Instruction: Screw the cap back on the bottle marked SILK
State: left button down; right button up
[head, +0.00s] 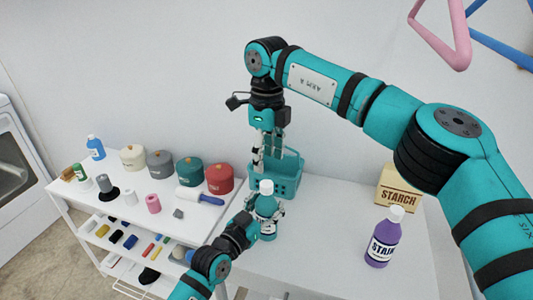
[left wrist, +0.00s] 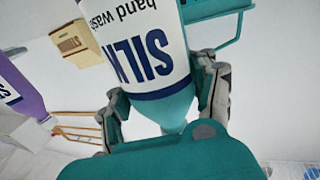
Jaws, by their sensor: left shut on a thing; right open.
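The teal bottle (head: 267,228) stands upright on the white table, with a white cap (head: 266,187) at its top; I cannot tell how tightly the cap sits. My left gripper (head: 266,211) is shut around the bottle's body. In the left wrist view the bottle (left wrist: 180,108) sits between both fingers, its label reading SILK and "hand wash" upside down; the top is out of that view. My right gripper (head: 269,163) is open and empty, fingers pointing down just above the cap, apart from it.
A teal basket (head: 290,185) stands close behind the bottle. A purple bottle (head: 383,240) and a STARCH box (head: 398,188) stand to the right. A shelf cart at left holds several canisters (head: 188,172) and a blue bottle (head: 95,147). Hangers (head: 455,40) hang at upper right. The table's front is clear.

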aim_at(267, 183)
jog(key=shift+r+n, duration=0.15)
jog(key=shift+n, duration=0.95)
jog(key=shift+f, duration=4.05)
grip_shut()
jog(key=shift+o, duration=0.7)
grip_release()
notch_tip(267, 183, up, 12)
